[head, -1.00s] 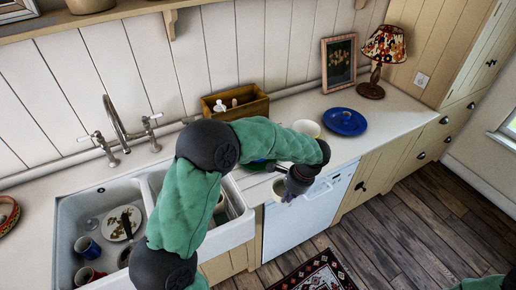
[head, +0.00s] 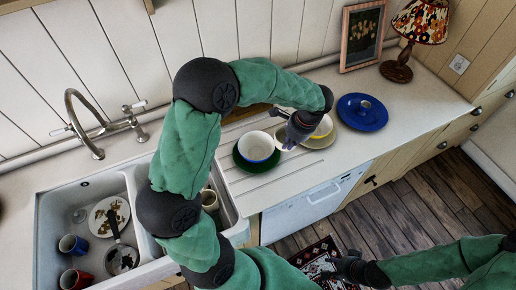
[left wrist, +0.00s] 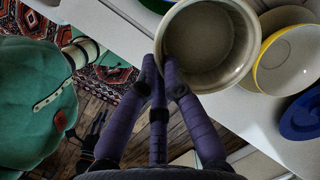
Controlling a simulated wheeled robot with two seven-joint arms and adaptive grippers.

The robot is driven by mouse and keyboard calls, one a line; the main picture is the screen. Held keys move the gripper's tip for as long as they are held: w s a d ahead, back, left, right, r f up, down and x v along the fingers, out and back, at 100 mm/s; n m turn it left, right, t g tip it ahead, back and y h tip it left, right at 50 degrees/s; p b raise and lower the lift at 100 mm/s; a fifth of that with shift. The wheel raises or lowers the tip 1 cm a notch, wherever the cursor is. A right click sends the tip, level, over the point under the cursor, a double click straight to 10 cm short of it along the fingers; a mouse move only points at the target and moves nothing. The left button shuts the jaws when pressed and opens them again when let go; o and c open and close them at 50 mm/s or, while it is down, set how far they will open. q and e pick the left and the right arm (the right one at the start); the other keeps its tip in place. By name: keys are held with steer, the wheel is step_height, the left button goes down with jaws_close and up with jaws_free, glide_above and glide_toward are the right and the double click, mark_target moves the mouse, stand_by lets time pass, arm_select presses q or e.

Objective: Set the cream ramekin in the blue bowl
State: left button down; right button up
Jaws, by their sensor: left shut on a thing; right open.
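The cream ramekin (left wrist: 208,45) is in my left gripper (left wrist: 163,62), which is shut on its rim; in the head view the gripper (head: 298,130) is above the counter and the ramekin is largely hidden. The bowl with a pale inside and a blue outside (head: 257,146), apparently the blue bowl, stands on a green plate (head: 241,164), just left of the gripper. My right gripper (head: 345,267) is open and empty, low in front of the counter.
A yellow bowl (head: 323,127) on a beige plate (head: 321,143) stands close behind and right of my left gripper. Further right are a blue plate (head: 374,123) and a lamp (head: 411,32). The sink (head: 60,210) holds mugs and dishes.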

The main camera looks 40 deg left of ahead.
arm_select(q)
steer(key=s+a+f, duration=0.1)
steer(key=a+f, duration=0.1)
steer(key=a, duration=0.1)
steer(key=s+a+f, duration=0.1)
steer(key=a+f, duration=0.2)
steer(key=s+a+f, duration=0.1)
steer(key=a+f, duration=0.2)
steer(key=a, duration=0.1)
steer(key=shift+s+a, duration=0.1)
steer(key=shift+s+a+f, duration=0.1)
steer(key=shift+a+f, duration=0.05)
steer(key=shift+f, duration=0.1)
steer(key=shift+d+x, duration=0.1)
steer(key=shift+x, duration=0.75)
steer(key=shift+d+x, duration=0.15)
steer(key=shift+x, duration=0.7)
steer(key=shift+f+b, duration=0.1)
steer(key=shift+b, duration=0.2)
steer(key=shift+f+b, duration=0.3)
steer(key=shift+f, duration=0.05)
steer(key=c, duration=1.7)
jaws_free()
steer(key=shift+r, duration=0.1)
